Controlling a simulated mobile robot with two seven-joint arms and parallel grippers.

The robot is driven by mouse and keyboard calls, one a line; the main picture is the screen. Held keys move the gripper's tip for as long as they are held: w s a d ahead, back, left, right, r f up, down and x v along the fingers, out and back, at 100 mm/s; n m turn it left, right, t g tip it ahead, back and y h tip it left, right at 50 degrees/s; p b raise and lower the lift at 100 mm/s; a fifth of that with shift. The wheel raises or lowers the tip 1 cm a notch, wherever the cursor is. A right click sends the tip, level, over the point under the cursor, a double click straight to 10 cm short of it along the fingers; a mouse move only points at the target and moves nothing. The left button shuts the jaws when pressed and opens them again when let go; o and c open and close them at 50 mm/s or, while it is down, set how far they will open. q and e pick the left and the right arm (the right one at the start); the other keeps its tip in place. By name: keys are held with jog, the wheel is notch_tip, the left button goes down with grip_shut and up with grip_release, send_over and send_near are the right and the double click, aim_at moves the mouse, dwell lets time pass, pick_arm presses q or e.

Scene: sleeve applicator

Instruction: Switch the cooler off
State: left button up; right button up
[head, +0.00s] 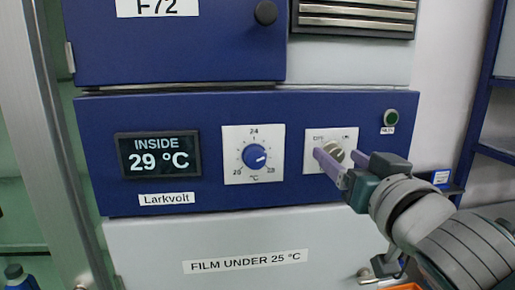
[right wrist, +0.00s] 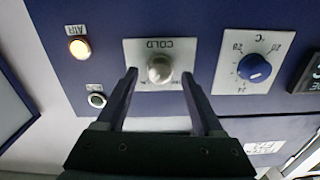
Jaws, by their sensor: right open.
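The cooler (head: 98,180) is a dark blue panel with the name Larkvolt. A white plate on it carries a grey-silver round knob (head: 336,150), with small words above it, seemingly OFF on the left. The right wrist view, upside down, shows the knob (right wrist: 160,68) and the word COLD on the plate. My right gripper (head: 339,156) is open in front of this plate. In the right wrist view its fingertips (right wrist: 159,76) stand on either side of the knob; I cannot tell if they touch it. My left gripper is not in view.
A display (head: 158,155) reads INSIDE 29 °C. A blue temperature dial (head: 254,156) sits left of the knob plate. A round green button (head: 390,117) is at the upper right. An amber lamp (right wrist: 79,49) labelled AIR glows in the right wrist view.

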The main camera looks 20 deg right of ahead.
grip_shut()
dwell(0.6)
